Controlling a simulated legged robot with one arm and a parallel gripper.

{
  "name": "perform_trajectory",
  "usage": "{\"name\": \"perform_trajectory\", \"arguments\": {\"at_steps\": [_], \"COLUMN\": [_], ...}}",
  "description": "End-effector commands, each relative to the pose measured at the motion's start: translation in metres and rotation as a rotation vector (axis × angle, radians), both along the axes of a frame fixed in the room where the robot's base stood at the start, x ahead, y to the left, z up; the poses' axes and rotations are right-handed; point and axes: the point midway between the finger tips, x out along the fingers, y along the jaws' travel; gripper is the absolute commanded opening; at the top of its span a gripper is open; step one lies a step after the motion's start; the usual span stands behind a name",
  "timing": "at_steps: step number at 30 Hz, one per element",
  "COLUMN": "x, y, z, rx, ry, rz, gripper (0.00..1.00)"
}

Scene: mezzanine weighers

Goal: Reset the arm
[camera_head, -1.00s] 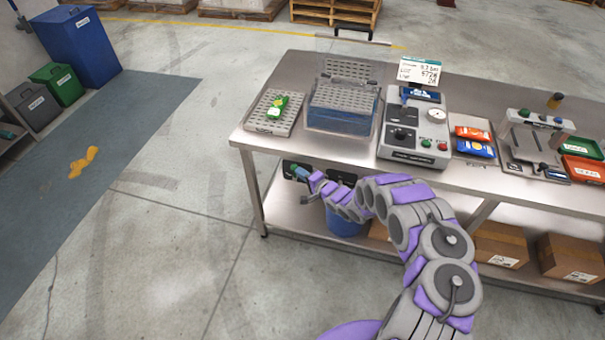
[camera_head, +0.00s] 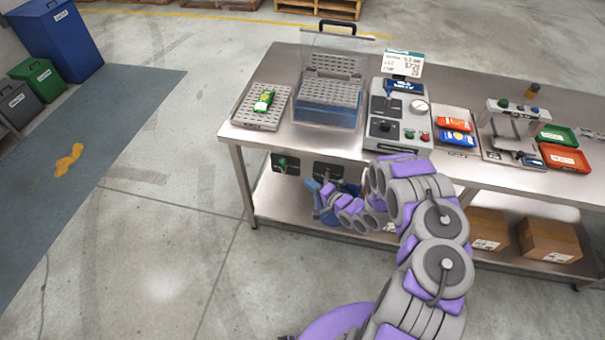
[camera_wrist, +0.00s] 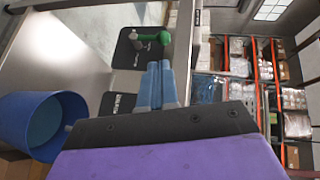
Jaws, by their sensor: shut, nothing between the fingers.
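My gripper (camera_head: 314,186) is at the front of the steel bench, below the tabletop edge and near the dark valve panels. In the wrist view its two blue fingers (camera_wrist: 157,84) lie together, shut and empty. My purple and grey arm reaches in from the lower right. A green valve handle (camera_head: 283,163) on a dark plate is left of the gripper; it also shows in the wrist view (camera_wrist: 150,38). A second dark plate (camera_head: 328,171) sits just above the gripper, partly hidden.
The bench (camera_head: 240,135) carries a perforated tray (camera_head: 247,114) with a green packet (camera_head: 264,100), a clear-lidded blue tank (camera_head: 325,112), a control box (camera_head: 398,138) and orange and blue packets. A blue bucket (camera_wrist: 15,125) stands under it.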

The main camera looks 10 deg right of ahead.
Motion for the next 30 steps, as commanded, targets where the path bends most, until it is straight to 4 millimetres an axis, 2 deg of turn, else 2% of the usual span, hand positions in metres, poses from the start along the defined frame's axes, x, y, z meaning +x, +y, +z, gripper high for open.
{"name": "perform_trajectory", "arguments": {"at_steps": [3, 8, 13, 16, 20, 27, 30], "x": [-0.003, -0.002, 0.006, 0.013, 0.021, 0.018, 0.010], "y": [-0.007, -0.004, -0.014, -0.036, -0.077, -0.144, -0.161], "z": [0.001, 0.001, 0.004, 0.011, 0.030, 0.085, 0.113], "rx": [0.006, -0.002, -0.126, -0.282, -0.502, -0.843, -0.958], "ry": [-0.001, -0.001, 0.019, 0.051, 0.105, 0.227, 0.284], "rz": [-0.002, -0.002, -0.011, -0.025, -0.057, -0.112, -0.132], "gripper": [0.00, 0.00, 0.00, 0.00, 0.00, 0.00, 0.00]}}
